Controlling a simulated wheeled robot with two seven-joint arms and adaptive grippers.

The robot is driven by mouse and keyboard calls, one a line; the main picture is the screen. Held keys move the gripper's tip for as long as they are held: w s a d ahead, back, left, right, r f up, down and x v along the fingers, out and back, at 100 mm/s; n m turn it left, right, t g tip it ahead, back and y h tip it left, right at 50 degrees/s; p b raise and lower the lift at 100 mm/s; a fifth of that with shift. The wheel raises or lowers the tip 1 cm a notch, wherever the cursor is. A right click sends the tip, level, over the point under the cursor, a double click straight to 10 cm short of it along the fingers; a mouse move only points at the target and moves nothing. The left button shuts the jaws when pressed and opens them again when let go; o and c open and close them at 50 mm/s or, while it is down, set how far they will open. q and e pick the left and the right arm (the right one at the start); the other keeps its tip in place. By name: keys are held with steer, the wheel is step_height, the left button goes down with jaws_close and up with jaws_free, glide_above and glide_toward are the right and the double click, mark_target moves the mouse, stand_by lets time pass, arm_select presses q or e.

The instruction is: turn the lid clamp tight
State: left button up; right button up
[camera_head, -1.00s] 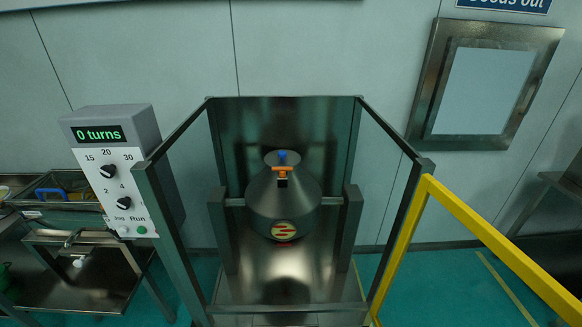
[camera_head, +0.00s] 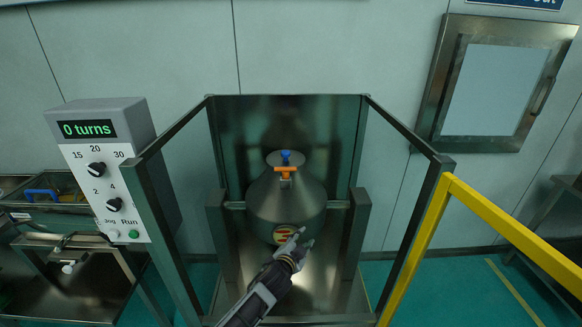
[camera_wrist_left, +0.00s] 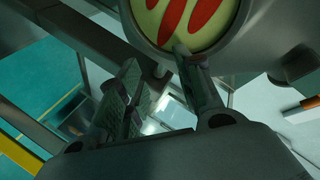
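The grey double-cone vessel (camera_head: 262,207) hangs between two posts inside an open-fronted metal frame. On its top are an orange T-shaped clamp handle (camera_head: 285,169) and a blue knob (camera_head: 286,157). My left gripper (camera_head: 304,238) is in front of the vessel's lower part, below the clamp, beside the round yellow-and-red label (camera_head: 285,234). In the left wrist view its two fingers (camera_wrist_left: 160,75) are apart with nothing held between them, and the label (camera_wrist_left: 205,15) is close beyond them. An orange bar at that view's right edge may be the clamp handle. My right gripper is out of view.
A control box (camera_head: 105,160) reading "0 turns" stands left of the frame. The frame's uprights flank the vessel. A yellow rail (camera_head: 425,235) is at the right. A metal bench (camera_head: 75,290) is at the left. A wall hatch (camera_head: 490,85) is behind.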

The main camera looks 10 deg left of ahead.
arm_select(q)
steer(key=w+d+r+m+t+h, duration=0.2)
steer(key=d+r+m+h, duration=0.3)
steer(key=r, duration=0.5)
steer(key=w+d+r+m+t+h, duration=0.1)
steer(key=w+d+r+m+h, duration=0.15)
steer(key=d+r+m, duration=0.4)
steer(key=s+d+r+m+g+h, duration=0.3)
steer(key=d+r+m+g, duration=0.4)
steer(key=m, duration=0.5)
steer(key=s+d+r+m+g+h, duration=0.2)
steer(key=d+r+m+g+h, duration=0.3)
steer(key=m+g, duration=0.6)
steer(key=w+a+m+t+y+b, duration=0.1)
steer(key=w+a+m+y, duration=0.2)
steer(key=a+y, duration=0.35)
steer(key=w+a+m+t+y, duration=0.1)
steer(key=w+a+m+y, duration=0.1)
steer(key=a+m+y, duration=0.45)
steer(key=w+a+r+n+y, duration=0.1)
steer(key=a+r, duration=0.3)
steer(key=a, duration=0.5)
steer(key=w+a+r+n+y, duration=0.1)
steer(key=a+r+y, duration=0.3)
steer(key=a, duration=0.5)
steer(key=shift+a+r+n+t, duration=0.25)
steer(key=shift+r+n+t, duration=0.2)
steer(key=shift+n, duration=0.35)
